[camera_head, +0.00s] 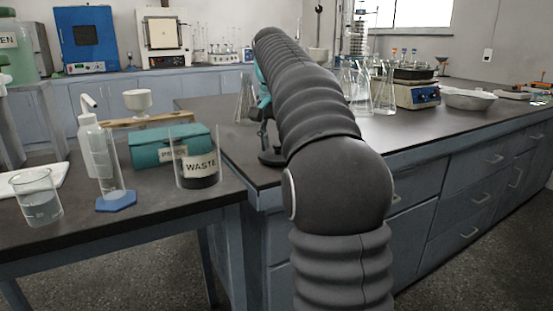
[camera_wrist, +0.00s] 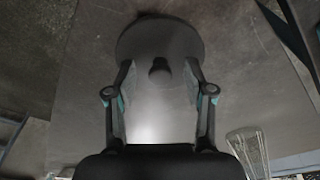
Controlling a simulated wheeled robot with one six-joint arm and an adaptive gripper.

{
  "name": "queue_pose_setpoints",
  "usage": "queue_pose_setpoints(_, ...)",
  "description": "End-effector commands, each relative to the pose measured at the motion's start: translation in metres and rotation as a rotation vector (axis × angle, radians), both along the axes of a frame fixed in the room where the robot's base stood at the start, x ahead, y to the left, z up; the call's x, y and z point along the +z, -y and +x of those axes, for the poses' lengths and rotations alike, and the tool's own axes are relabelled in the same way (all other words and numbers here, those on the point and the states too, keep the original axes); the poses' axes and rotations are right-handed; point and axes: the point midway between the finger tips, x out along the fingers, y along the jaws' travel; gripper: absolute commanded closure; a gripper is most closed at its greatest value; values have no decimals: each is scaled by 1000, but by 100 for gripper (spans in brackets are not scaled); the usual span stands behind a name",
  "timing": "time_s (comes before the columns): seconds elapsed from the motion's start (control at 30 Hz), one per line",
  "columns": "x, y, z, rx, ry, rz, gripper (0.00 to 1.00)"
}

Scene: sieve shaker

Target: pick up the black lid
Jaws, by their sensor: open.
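The black lid (camera_wrist: 160,35) is a dark round disc with a small knob, flat on the dark bench top in the wrist view. My gripper (camera_wrist: 158,68) is open, with one finger on each side of the knob in that picture. No contact with the knob shows, and the remaining gap is hard to judge. In the head view the lid (camera_head: 271,158) sits near the bench's left edge, partly hidden by my arm. My gripper (camera_head: 262,112) is above it there, mostly hidden behind the arm.
A waste beaker (camera_head: 197,170), a teal box (camera_head: 168,146) and a wash bottle (camera_head: 97,155) stand on the left bench. Glass flasks (camera_head: 384,95) and a hot plate (camera_head: 417,94) stand to the right. A conical flask (camera_head: 244,104) is close behind my gripper.

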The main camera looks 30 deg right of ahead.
Motion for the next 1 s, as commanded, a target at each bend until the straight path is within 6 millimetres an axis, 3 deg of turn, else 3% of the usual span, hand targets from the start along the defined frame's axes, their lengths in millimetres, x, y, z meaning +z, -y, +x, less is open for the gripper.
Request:
queue_pose_setpoints(0.07, 0, 0, 0, 0, 0, 0, 47)
queue_pose_setpoints(0.2, 0, 0, 0, 0, 0, 0, 82)
queue_pose_setpoints(0.3, 0, 0, 0, 0, 0, 0, 100)
queue_pose_setpoints(0.73, 5, 0, 0, 1, 0, 0, 100)
queue_pose_setpoints(1.0, 41, 0, 1, 0, 2, -1, 100)
